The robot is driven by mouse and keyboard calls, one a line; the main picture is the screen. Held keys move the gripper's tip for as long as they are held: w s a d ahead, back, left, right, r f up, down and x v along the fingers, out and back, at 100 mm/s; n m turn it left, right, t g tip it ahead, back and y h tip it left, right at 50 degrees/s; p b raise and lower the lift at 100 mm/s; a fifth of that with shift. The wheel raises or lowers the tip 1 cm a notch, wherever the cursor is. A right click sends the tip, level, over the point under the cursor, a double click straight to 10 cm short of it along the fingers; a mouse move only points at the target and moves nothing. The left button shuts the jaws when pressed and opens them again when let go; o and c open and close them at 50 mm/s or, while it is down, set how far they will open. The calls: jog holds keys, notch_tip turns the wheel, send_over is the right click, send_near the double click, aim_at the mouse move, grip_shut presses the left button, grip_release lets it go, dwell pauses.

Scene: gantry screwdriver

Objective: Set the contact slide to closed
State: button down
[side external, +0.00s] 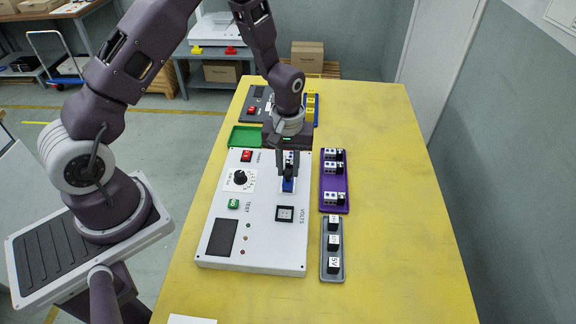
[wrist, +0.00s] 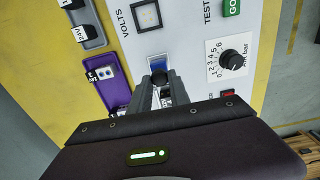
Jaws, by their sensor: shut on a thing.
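The white test panel (side external: 256,242) lies on the yellow table. The contact slide is at its upper right, with a blue part (side external: 288,186) showing just in front of my gripper (side external: 288,172). In the wrist view the blue part (wrist: 157,63) shows just beyond the fingertips, and my gripper (wrist: 160,82) reaches down at the slide. The fingers are shut on the slide, and they hide most of its grip and track. I cannot read the slide's exact position.
A purple tray (side external: 334,182) with several small modules and a grey tray (side external: 332,265) with labelled blocks lie right of the panel. The panel carries a black dial (side external: 240,178), a green button (side external: 233,203) and a VOLTS window (side external: 285,214). A green tray (side external: 245,136) lies behind. The table's right side is clear.

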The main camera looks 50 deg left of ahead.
aim_at(289, 158)
jog(key=shift+w+a, duration=1.05)
jog(key=shift+w, duration=0.05)
jog(key=c, duration=1.2)
grip_release()
jog(key=shift+r, duration=0.15)
notch_tip(289, 158, up, 7)
